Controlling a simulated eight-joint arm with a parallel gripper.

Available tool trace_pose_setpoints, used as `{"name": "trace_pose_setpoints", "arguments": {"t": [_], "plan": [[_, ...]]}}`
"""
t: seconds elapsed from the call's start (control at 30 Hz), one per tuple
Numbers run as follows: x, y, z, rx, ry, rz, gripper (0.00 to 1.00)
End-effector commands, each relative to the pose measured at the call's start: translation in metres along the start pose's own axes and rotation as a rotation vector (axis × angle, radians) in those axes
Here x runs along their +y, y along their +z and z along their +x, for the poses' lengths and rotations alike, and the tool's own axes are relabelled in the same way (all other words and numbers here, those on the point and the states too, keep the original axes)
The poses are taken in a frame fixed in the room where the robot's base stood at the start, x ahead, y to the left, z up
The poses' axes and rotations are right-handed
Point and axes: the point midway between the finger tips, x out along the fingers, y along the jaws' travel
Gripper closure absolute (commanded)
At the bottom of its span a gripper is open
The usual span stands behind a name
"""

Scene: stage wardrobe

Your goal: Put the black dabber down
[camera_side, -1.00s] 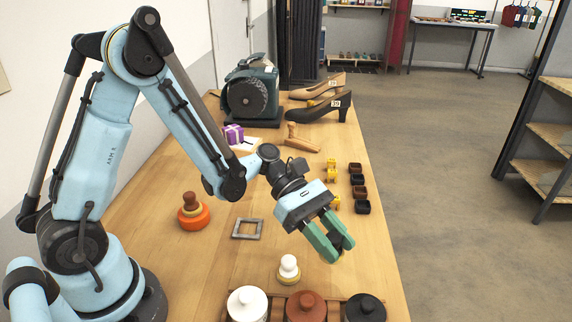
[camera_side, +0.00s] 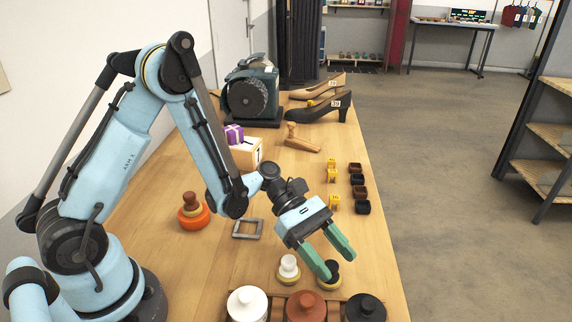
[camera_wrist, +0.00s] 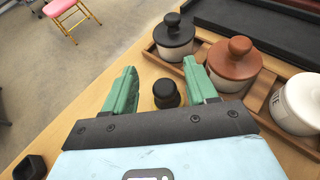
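The black dabber (camera_side: 331,268) stands upright on the table, its pale yellow base low down, just right of the white dabber (camera_side: 288,268). My gripper (camera_side: 337,264) is open, its green fingers angled down on either side of the black dabber. In the wrist view the black dabber (camera_wrist: 166,94) sits between the two spread fingers (camera_wrist: 160,70), with gaps on both sides. Its base is mostly hidden there.
A wooden rack in front holds a white-lidded jar (camera_side: 247,304), a brown-lidded jar (camera_side: 306,306) and a black-lidded jar (camera_side: 365,308). A grey square frame (camera_side: 236,233) and an orange jar (camera_side: 193,219) lie left. Small dark cups (camera_side: 362,207) line the right edge.

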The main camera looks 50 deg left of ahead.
Motion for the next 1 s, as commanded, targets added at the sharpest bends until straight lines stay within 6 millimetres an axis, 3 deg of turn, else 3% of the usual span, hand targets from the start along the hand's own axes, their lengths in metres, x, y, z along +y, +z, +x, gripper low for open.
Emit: {"name": "trace_pose_setpoints", "arguments": {"t": [0.33,0.8,1.0], "plan": [[0.001,0.0,-0.012,0.0,0.004,-0.001,0.43],[0.001,0.0,-0.1,-0.001,0.005,-0.001,0.43],[0.0,0.0,-0.118,0.001,0.002,0.002,0.43]]}}
